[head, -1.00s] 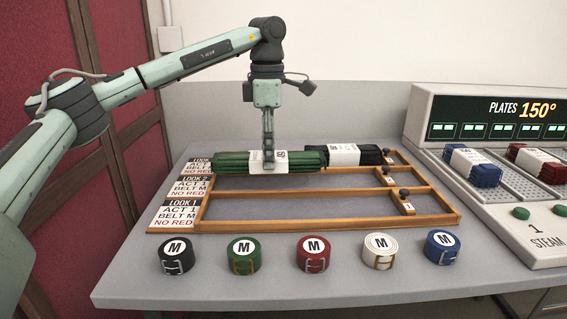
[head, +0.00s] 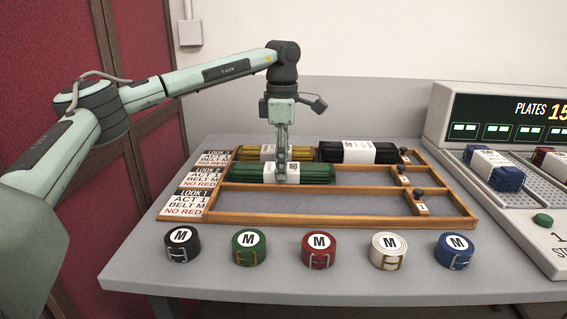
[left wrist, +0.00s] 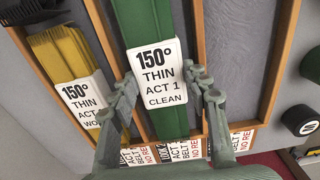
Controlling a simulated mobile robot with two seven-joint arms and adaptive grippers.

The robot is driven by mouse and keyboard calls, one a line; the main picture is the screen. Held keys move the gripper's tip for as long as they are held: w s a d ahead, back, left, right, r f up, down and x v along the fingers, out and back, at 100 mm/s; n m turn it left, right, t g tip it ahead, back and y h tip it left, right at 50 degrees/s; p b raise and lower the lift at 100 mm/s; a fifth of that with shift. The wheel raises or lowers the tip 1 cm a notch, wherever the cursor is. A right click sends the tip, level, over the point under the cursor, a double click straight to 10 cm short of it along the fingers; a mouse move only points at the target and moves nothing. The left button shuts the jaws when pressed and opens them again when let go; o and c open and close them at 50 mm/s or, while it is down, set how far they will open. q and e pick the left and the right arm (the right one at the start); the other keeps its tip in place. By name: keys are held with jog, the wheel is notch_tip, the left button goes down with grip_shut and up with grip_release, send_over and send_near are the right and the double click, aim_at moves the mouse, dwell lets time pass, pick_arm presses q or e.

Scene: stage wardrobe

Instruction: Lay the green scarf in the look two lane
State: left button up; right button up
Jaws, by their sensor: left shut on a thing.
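The green scarf (head: 248,172) is a long folded bundle with a white label band, reading 150°, thin, act 1, clean in the left wrist view (left wrist: 163,72). My left gripper (head: 280,179) points down and is shut on it at the band, a finger on each long side. The scarf lies along the look two lane (head: 375,179), the middle one of the wooden rack, between two rails. I cannot tell whether it touches the lane floor. My right gripper is not in view.
The back lane holds a yellow scarf (head: 250,152) and a black bundle (head: 388,152). The front lane (head: 310,203) is empty. Several rolled belts marked M, such as the red one (head: 318,250), stand before the rack. A plate steamer (head: 500,130) with bundles stands at right.

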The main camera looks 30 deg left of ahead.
pick_arm(q)
jog(key=o, duration=1.2)
notch_tip(320, 180, up, 12)
jog(key=shift+r, duration=0.1)
